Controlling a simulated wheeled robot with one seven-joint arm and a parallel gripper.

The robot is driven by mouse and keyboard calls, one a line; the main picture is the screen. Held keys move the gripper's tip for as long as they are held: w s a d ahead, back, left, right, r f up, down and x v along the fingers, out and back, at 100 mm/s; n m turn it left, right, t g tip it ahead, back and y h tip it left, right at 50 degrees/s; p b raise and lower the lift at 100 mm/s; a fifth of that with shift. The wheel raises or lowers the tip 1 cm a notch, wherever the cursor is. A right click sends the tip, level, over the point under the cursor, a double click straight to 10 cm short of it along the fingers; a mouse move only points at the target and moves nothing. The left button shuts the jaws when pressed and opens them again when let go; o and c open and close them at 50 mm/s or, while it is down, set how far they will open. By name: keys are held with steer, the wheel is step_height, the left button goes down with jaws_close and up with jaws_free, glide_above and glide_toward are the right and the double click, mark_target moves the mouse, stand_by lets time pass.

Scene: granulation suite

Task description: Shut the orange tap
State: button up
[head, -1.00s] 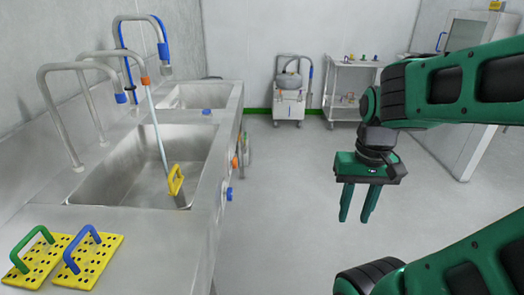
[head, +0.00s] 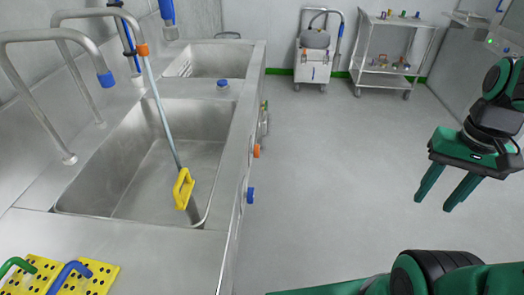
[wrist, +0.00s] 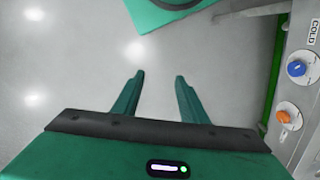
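The orange tap (head: 257,150) is a small knob on the front face of the steel sink unit, beyond the blue tap (head: 250,195). In the wrist view the orange tap (wrist: 284,117) shows at the right edge on a steel panel, with the blue tap (wrist: 296,68) above it by a label reading COLD. My gripper (head: 452,201) is at the right of the head view, over the floor, well apart from both taps. Its two green fingers (wrist: 159,97) are spread with nothing between them. Whether the orange tap is turned on cannot be told.
The sink unit (head: 165,237) fills the left, with two basins and tall spouts. Yellow perforated plates with handles lie front left. A wheeled cart (head: 390,45) stands at the back. The floor (head: 340,180) between is clear.

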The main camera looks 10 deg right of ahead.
steer(key=shift+o, duration=1.4)
steer(key=shift+s+r, duration=0.2)
steer(key=shift+s, duration=0.2)
steer(key=w+a+f+m, duration=0.1)
steer(key=w+f, duration=0.3)
steer(key=w, duration=0.6)
steer(key=m+t+y, duration=0.4)
steer(key=m+y, duration=0.9)
steer(key=y, duration=0.4)
glide_toward(255, 151)
steer(key=w+d+f, duration=0.2)
steer(key=d, duration=0.1)
steer(key=x, duration=1)
steer(key=shift+s+a, duration=0.15)
steer(key=shift+s, duration=0.1)
steer(key=shift+r, duration=0.1)
